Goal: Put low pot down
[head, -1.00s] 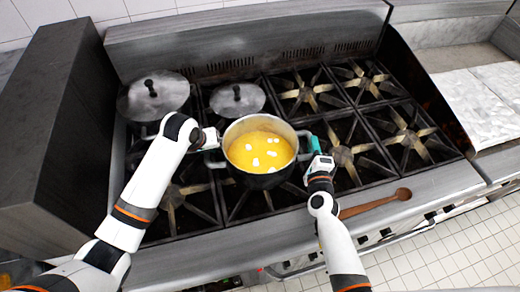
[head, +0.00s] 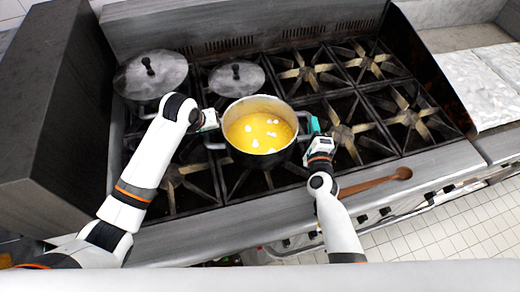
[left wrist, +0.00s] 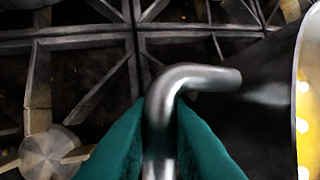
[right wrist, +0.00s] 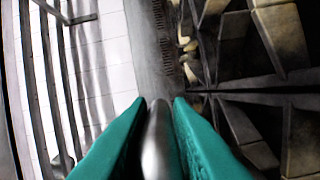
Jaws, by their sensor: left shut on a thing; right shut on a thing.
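The low pot (head: 284,152) is a metal pot with yellow liquid and several white pieces in it. It is over the front-left part of the stove in the head view; I cannot tell whether its base touches the grates. My left gripper (head: 211,126) is shut on the pot's left handle, and the left wrist view shows the bent metal handle (left wrist: 160,115) between the teal fingers. My right gripper (head: 312,128) is shut on the right handle, which shows between the teal fingers in the right wrist view (right wrist: 155,145). The pot looks about level.
The black stove (head: 352,143) has several burner grates. Two lidded pots (head: 150,76) (head: 237,78) stand behind, at the back left. A wooden spoon (head: 375,183) lies on the front ledge. A tall dark block (head: 45,130) bounds the left. Burners on the right are clear.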

